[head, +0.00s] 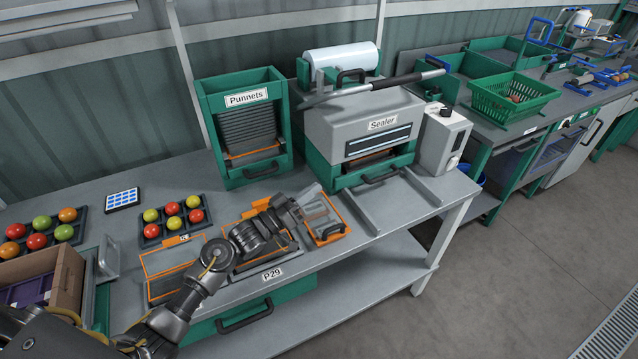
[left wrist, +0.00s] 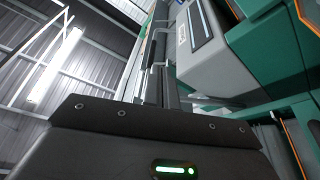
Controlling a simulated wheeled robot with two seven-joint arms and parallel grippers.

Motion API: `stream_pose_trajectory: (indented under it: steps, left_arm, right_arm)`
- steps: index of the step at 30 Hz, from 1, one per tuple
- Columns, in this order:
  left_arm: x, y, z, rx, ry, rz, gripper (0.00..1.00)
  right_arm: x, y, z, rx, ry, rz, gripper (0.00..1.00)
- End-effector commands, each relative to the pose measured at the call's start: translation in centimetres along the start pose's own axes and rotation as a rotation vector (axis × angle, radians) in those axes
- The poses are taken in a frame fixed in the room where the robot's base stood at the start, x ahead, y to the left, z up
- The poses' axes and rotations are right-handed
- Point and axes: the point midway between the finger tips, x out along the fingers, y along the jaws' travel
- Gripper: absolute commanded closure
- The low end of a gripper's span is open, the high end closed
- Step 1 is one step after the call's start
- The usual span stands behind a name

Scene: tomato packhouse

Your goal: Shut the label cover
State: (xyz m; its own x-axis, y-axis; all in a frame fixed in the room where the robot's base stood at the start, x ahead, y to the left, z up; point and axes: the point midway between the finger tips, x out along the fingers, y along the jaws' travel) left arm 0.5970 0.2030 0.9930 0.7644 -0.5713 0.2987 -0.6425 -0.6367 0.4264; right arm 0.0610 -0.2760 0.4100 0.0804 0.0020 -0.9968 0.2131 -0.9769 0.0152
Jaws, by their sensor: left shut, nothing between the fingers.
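My left gripper (head: 314,206) is shut and empty over the front of the bench, at an orange-edged flat frame with a black handle (head: 328,232). The gripper hides part of this frame, and I cannot tell whether they touch. Another orange-edged clear panel (head: 172,261) stands tilted to the left, beside my left forearm. No part reads as a label cover by name, so I cannot tell which of these it is. In the left wrist view the dark fingers (left wrist: 158,62) point towards the grey sealer (left wrist: 200,50). My right gripper is out of view.
The grey and green sealer (head: 362,125) with its long lever stands behind the gripper. The green punnet rack (head: 243,120) is left of it. Trays of tomatoes (head: 173,217) lie on the left of the bench. A front plate reads P29 (head: 272,275).

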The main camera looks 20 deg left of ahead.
Motion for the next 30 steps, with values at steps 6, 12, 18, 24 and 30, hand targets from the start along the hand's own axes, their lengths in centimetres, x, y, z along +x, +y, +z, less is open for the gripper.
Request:
stream_pose_trajectory:
  steps: [6, 12, 18, 24, 30]
  left_arm:
    - [-1.1, 0.7, 2.0, 0.003, 0.002, -0.004, 1.00]
    - [-1.7, 1.3, 4.1, 0.002, 0.001, -0.003, 1.00]
    - [-2.1, 1.5, 5.4, 0.003, 0.001, -0.002, 1.00]
    - [-2.3, 1.6, 5.9, 0.002, 0.001, -0.003, 1.00]
    - [-2.3, 1.7, 6.0, 0.002, 0.001, -0.003, 1.00]
  right_arm:
    - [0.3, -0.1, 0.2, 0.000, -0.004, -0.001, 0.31]
    - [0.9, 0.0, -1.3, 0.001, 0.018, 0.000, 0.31]
    - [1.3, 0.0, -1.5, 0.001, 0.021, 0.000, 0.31]
    - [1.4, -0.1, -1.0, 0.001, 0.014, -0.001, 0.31]
    - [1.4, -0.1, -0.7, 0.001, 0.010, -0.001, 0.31]
